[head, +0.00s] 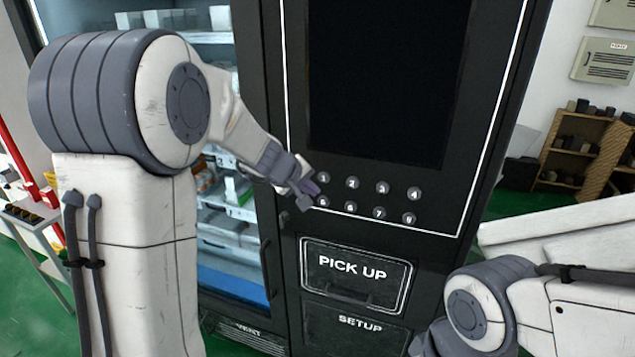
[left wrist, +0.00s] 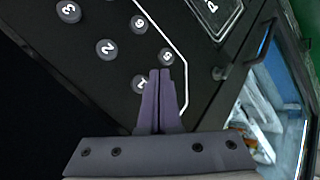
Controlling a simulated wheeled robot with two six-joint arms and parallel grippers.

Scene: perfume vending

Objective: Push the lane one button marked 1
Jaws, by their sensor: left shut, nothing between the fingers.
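The round grey button marked 1 (head: 324,178) is at the left end of the upper button row on the black vending machine's panel (head: 440,213). My left gripper (head: 312,193) is shut and empty in front of the panel, just below and left of button 1. In the left wrist view, the shut fingertips (left wrist: 160,73) lie between button 1 (left wrist: 139,82) and button 5 (left wrist: 166,55). The fingers partly cover button 1 there. I cannot tell whether they touch the panel. My right gripper is out of view.
Buttons 2 (head: 352,183), 3 (head: 382,187) and 4 (head: 414,193) continue the upper row, with another row below. A dark screen (head: 385,80) is above. The PICK UP flap (head: 355,274) is below. A glass-fronted cabinet with shelves stands left.

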